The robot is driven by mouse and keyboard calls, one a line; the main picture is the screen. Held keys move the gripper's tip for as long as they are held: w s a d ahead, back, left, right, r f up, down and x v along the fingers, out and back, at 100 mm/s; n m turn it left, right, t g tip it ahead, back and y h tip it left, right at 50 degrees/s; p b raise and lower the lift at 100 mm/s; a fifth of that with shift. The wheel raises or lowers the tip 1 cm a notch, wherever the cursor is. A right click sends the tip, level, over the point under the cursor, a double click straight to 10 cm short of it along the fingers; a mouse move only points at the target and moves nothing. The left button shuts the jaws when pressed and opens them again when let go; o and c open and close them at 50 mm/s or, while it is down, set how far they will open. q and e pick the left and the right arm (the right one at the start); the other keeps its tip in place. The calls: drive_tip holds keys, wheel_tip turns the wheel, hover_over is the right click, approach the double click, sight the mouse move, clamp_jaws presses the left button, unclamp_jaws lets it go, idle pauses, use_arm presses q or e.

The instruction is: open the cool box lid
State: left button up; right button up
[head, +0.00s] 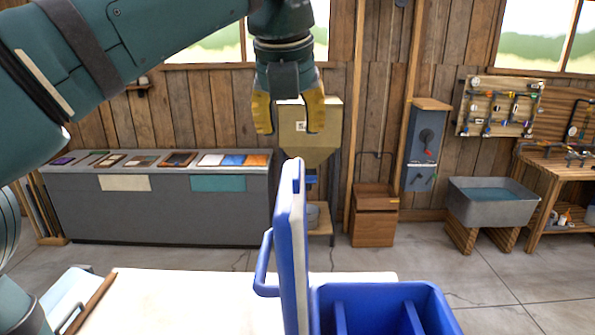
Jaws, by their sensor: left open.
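The blue cool box (435,308) is at the bottom of the head view, right of centre, its inside with dividers showing. Its lid (292,240) stands upright, nearly edge-on, at the box's left side, with a pale inner face. A blue handle (262,268) sticks out from the lid's left side. My left gripper (289,125) hangs from the upper left with yellow fingers spread, open and empty. It appears above the lid's top edge, apart from it. My right gripper is not in view.
A pale table top (180,300) carries the box. A grey counter (160,215) with several coloured samples stands at the back left. A wooden cabinet (374,222) and a grey sink (493,205) stand at the back right. Open floor lies between.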

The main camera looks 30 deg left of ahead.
sight(296, 167)
use_arm(q)
drive_tip(key=b+x, duration=0.1)
drive_tip(key=x, duration=0.9)
drive_tip(key=shift+w+b, duration=0.2)
drive_tip(key=shift+b, duration=0.15)
drive_tip(key=shift+r, duration=0.1)
clamp_jaws()
drive_tip(key=shift+s, duration=0.1)
